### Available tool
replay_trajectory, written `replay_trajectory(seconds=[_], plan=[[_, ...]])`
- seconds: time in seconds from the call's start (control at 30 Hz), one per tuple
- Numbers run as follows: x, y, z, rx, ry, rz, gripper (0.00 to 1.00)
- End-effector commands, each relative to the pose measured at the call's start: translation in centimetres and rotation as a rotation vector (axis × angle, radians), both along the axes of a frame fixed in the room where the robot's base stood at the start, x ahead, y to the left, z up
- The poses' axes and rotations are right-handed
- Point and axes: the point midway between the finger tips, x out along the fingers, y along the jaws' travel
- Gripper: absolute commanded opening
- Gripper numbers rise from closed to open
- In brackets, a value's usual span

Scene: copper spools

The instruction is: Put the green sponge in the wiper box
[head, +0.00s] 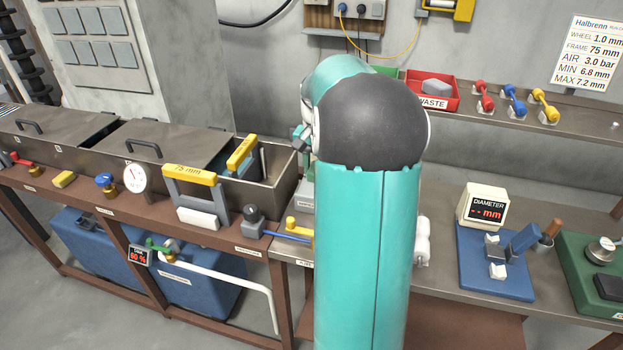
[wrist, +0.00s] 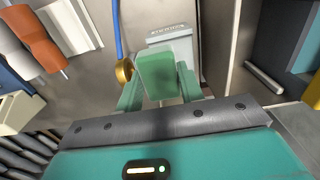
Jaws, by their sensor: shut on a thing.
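In the wrist view my gripper (wrist: 158,93) is shut on the green sponge (wrist: 156,74), a pale green block held between its two green fingers. A light grey-green box (wrist: 173,42) with a small label shows just beyond the sponge. The label is too small to read, so I cannot tell for sure that it is the wiper box. The sponge overlaps the box in this view, and I cannot tell its height over it.
An open metal tank (head: 282,178) with a yellow-handled frame (head: 242,153) stands left of my arm. Another yellow-handled frame (head: 190,176) stands before it. A red waste bin (head: 440,101) is on the back shelf.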

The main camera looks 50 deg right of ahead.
Motion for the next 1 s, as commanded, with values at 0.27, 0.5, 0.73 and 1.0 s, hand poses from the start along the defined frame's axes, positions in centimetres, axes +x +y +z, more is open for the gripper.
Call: replay_trajectory(seconds=[0.27, 0.5, 0.73, 1.0], plan=[[2.4, -0.8, -2.7, 0.000, 0.000, 0.002, 0.12], [2.8, -0.9, -5.8, 0.000, 0.001, 0.003, 0.12], [2.8, -0.9, -6.2, -0.002, -0.001, 0.002, 0.12], [2.8, -0.9, -6.5, -0.002, -0.001, 0.002, 0.53]])
